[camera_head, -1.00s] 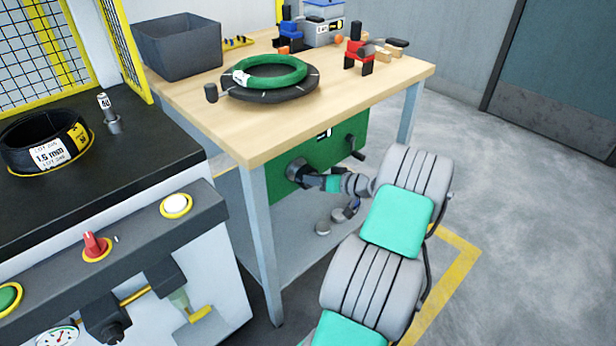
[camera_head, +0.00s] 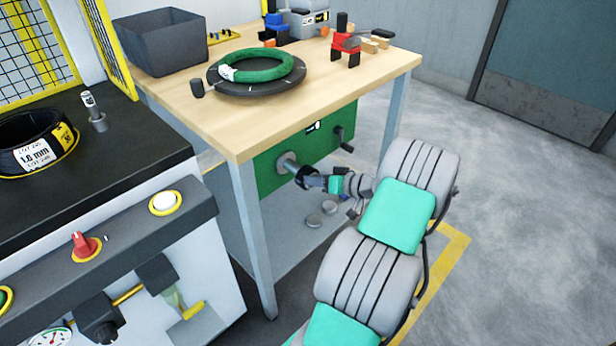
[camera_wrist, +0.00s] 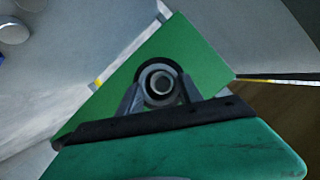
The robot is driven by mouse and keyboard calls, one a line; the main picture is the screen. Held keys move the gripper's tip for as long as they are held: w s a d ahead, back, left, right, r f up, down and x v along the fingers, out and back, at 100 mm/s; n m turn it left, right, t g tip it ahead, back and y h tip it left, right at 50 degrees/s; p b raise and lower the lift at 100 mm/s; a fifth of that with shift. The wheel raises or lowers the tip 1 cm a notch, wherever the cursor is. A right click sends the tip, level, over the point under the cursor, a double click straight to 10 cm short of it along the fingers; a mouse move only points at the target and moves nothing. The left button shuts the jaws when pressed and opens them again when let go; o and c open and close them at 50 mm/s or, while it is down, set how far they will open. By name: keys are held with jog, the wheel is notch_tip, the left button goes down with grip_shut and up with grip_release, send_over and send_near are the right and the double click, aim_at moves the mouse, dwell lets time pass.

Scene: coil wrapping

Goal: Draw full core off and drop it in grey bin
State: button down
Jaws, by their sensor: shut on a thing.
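A green unit (camera_head: 330,141) hangs under the wooden table, with a grey spindle (camera_head: 289,165) sticking out of its face. My gripper (camera_head: 307,178) is shut on a dark round core at the outer part of this spindle. In the wrist view my gripper's fingers (camera_wrist: 158,92) stand on either side of the core (camera_wrist: 160,69), a dark ring around a pale hollow centre, in front of the green face (camera_wrist: 197,62). I cannot tell whether the core is clear of the spindle. The grey bin (camera_head: 161,48) stands on the table's far left corner, its inside partly visible.
A green coil (camera_head: 256,66) lies on a black turntable (camera_head: 250,87) on the table. Red and blue blocks stand behind. A crank (camera_head: 345,140) sticks out right of the spindle. A table leg (camera_head: 254,240) and bench (camera_head: 110,150) stand left. Grey discs lie on the lower shelf.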

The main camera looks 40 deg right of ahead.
jog(key=shift+s, duration=1.2)
dwell(0.8)
